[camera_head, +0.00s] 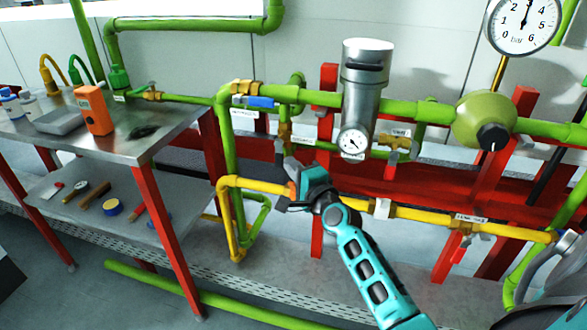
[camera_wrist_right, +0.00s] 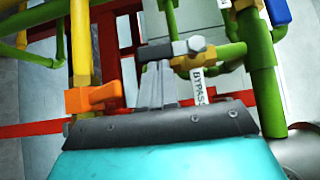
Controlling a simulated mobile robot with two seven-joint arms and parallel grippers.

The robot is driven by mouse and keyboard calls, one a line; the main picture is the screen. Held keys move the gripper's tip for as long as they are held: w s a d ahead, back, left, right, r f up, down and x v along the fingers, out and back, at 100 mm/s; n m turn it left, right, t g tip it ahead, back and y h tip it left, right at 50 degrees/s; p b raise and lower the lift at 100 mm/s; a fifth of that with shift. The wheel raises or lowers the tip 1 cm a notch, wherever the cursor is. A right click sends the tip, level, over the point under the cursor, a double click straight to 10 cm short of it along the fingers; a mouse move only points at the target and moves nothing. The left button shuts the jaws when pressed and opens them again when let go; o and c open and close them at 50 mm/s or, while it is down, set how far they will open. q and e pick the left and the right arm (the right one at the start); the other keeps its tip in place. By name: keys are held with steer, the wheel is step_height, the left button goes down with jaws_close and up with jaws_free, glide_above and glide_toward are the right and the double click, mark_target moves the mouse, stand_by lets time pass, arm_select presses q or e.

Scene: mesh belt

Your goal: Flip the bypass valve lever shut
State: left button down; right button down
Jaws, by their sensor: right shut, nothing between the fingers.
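The bypass valve (camera_wrist_right: 187,64) is a brass valve on a green pipe, with a white BYPASS label (camera_wrist_right: 197,88) below it. Its dark grey lever (camera_wrist_right: 155,53) lies crosswise, reaching left from the valve in the right wrist view. In the head view the valve (camera_head: 285,135) sits above my right gripper (camera_head: 291,165). My right gripper, also in the wrist view (camera_wrist_right: 159,72), is shut and empty. Its fingertips are right at the lever; I cannot tell whether they touch it. My left gripper is not in view.
An orange handle (camera_wrist_right: 92,97) on the yellow pipe (camera_head: 345,205) is close beside the gripper. A blue-handled valve (camera_head: 260,101) and a steel filter with a gauge (camera_head: 366,90) are above. A steel bench (camera_head: 165,125) with tools stands left.

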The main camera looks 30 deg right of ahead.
steer(key=b, duration=0.1)
steer(key=f+b, duration=0.1)
steer(key=shift+w+a+f+m+t+b, duration=0.1)
steer(key=shift+w+a+m+t+b, duration=0.05)
steer(key=shift+m+t+b, duration=0.2)
steer(key=shift+w+a+f+m+t+b, duration=0.15)
steer(key=shift+m+t+b, duration=0.25)
steer(key=shift+b, duration=0.75)
steer(key=shift+w+a+r+m+t+b, duration=0.15)
steer(key=shift+r+m+t+b, duration=0.25)
steer(key=shift+b, duration=0.35)
steer(key=shift+f, duration=0.15)
steer(key=shift+g+h, duration=0.25)
steer(key=shift+h, duration=0.05)
